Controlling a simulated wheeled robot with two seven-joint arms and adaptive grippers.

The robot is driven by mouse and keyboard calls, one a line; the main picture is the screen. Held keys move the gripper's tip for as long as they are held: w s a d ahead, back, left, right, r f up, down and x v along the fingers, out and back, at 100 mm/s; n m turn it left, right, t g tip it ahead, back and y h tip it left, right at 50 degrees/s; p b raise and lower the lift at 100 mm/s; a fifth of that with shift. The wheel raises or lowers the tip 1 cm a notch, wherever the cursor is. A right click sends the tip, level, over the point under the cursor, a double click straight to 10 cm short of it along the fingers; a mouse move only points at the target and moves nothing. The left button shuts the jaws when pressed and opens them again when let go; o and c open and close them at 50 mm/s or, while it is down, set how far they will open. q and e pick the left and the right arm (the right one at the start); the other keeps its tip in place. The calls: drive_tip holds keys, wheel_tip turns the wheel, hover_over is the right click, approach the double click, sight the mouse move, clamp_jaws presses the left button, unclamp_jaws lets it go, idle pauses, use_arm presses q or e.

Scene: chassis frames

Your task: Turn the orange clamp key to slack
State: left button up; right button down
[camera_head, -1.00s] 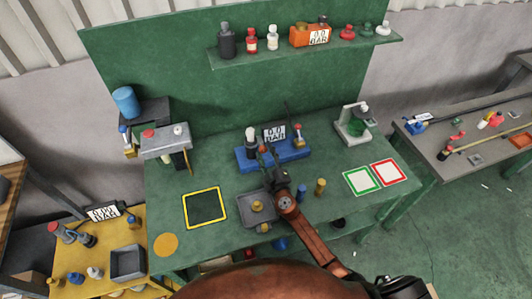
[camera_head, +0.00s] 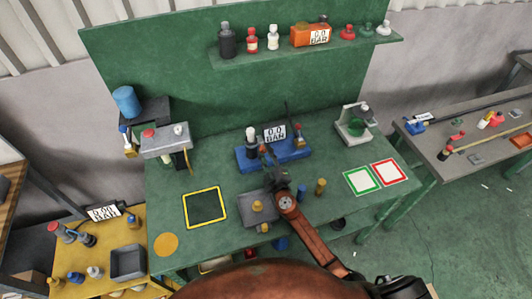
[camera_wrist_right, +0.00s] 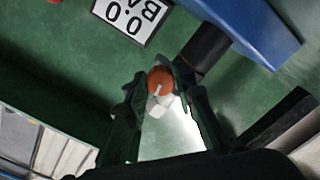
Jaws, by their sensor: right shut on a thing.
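The orange clamp key (camera_wrist_right: 160,80) is a round orange knob with a pale pointer line. In the right wrist view it sits between the two dark fingers of my right gripper (camera_wrist_right: 160,92), which is shut on it. A black cylinder (camera_wrist_right: 205,46) is beside the key, close to the blue base (camera_wrist_right: 262,28). My left gripper is not in view.
A pressure display (camera_head: 274,134) reading 0.0 BAR stands on the blue base, with a brass-bodied, red-topped fitting (camera_head: 298,137) to its right. A grey tray (camera_head: 246,214), a blue bottle (camera_head: 301,192) and a brass piece (camera_head: 320,187) flank my arm. The yellow-edged square (camera_head: 205,207) is clear.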

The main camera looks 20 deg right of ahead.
drive_tip(key=n, duration=0.3)
drive_tip(key=shift+b, duration=0.35)
drive_tip(key=n, duration=0.2)
drive_tip(key=shift+n, duration=0.3)
drive_tip(key=n, duration=0.2)
drive_tip(key=shift+n, duration=0.4)
drive_tip(key=n, duration=0.3)
drive_tip(key=shift+r+n, duration=0.1)
drive_tip(key=shift+n, duration=0.2)
drive_tip(key=n, duration=0.2)
drive_tip(key=shift+n, duration=0.4)
drive_tip(key=n+p, duration=0.1)
drive_tip(key=n, duration=0.2)
drive_tip(key=shift+r+n, duration=0.1)
drive_tip(key=shift+n, duration=0.2)
drive_tip(key=n+p, duration=0.2)
drive_tip(key=n, duration=0.3)
drive_tip(key=shift+a+n, duration=0.1)
drive_tip(key=shift+n, duration=0.2)
